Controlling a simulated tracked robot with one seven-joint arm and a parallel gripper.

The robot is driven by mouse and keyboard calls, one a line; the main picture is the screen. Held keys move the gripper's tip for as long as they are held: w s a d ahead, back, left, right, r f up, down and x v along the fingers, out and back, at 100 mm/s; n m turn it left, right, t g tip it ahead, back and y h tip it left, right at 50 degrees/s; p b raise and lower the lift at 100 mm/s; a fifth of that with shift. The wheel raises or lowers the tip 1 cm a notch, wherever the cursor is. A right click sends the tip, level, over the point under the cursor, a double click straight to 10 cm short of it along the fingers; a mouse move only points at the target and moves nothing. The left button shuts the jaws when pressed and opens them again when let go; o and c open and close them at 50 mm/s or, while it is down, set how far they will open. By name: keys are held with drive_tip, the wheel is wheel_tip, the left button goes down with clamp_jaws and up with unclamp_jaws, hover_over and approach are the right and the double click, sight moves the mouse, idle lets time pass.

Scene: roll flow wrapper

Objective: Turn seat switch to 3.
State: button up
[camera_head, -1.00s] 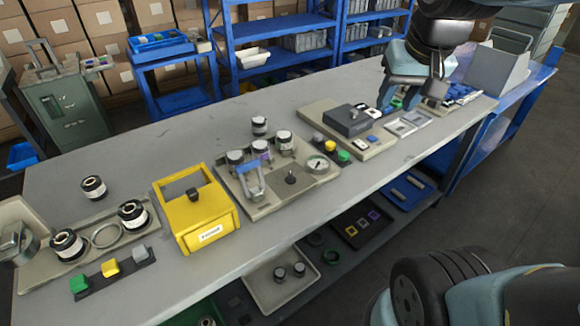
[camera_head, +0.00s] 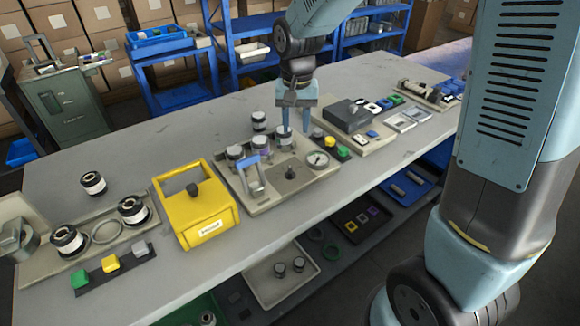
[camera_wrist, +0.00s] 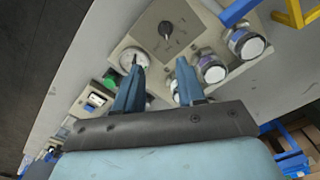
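A beige control panel (camera_head: 243,196) lies on the bench. It carries a small black rotary knob (camera_head: 291,173) on a dark plate, a round gauge (camera_head: 317,161), a blue-handled clasp and several silver-and-black round knobs (camera_head: 235,155). No label reading "seat" or "3" is legible. My gripper (camera_head: 296,131) points down over the panel's back right, at a round knob (camera_head: 284,143); contact cannot be told. In the wrist view my gripper (camera_wrist: 160,64) has its blue fingers apart, with nothing seen held. The rotary knob (camera_wrist: 167,29) shows beyond the fingertips, beside the gauge (camera_wrist: 134,62).
A yellow box (camera_head: 197,225) with a black knob stands left of the panel. Green and yellow buttons (camera_head: 330,143) and a dark grey block (camera_head: 348,115) sit to the right. Black-and-white rollers (camera_head: 132,211) stand at the left. The bench front edge is clear.

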sight(290, 170)
drive_tip(key=f, duration=0.5)
drive_tip(key=a+f, duration=0.1)
drive_tip(key=f, duration=0.9)
drive_tip(key=shift+w+a+f, duration=0.15)
drive_tip(key=shift+w+a, duration=0.05)
clamp_jaws()
